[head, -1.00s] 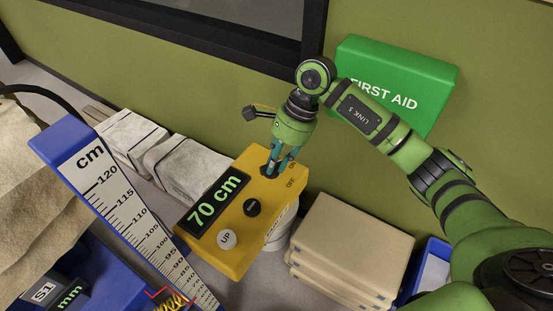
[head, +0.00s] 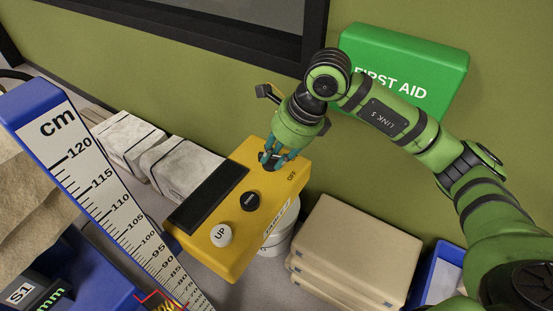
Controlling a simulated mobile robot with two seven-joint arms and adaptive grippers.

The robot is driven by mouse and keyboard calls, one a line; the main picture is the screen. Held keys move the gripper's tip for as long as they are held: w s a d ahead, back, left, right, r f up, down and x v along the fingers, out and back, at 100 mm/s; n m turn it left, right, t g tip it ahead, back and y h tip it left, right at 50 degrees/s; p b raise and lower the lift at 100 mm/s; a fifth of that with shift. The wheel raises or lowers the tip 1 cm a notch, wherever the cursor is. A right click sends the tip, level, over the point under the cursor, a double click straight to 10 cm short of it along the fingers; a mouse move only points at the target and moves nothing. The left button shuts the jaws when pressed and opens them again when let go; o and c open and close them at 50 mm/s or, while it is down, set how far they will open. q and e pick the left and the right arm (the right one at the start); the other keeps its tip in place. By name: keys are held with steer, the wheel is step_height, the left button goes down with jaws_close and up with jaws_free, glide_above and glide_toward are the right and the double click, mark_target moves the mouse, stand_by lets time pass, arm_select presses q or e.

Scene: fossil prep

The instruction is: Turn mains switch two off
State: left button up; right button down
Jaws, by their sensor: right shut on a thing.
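A yellow control box (head: 275,187) stands in the middle of the head view, with a dark, blank display (head: 208,195), a black button (head: 249,201) and a white UP button (head: 221,236). Its switch is at the upper end, beside the OFF label (head: 292,176). My right gripper (head: 272,159) points down at this end and is shut on the switch, which its fingers mostly hide. The ON label is hidden too. No number two shows on the box. My left gripper is not in view.
A blue height scale marked in cm (head: 95,170) stands left of the box. Wrapped pale blocks (head: 180,165) lie behind it. A stack of beige cases (head: 355,245) and a white tub (head: 280,240) are at right. A green first aid box (head: 405,65) hangs on the wall.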

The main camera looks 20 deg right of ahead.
steer(key=shift+a+m+t+h+b, duration=0.15)
steer(key=shift+m+t+h+b, duration=0.35)
steer(key=shift+m+b, duration=1.05)
steer(key=shift+r+m+p, duration=0.1)
steer(key=shift+m+p, duration=0.25)
steer(key=shift+m, duration=0.1)
steer(key=c, duration=1.1)
jaws_free()
steer(key=v, duration=1.2)
steer(key=shift+s+a, duration=0.1)
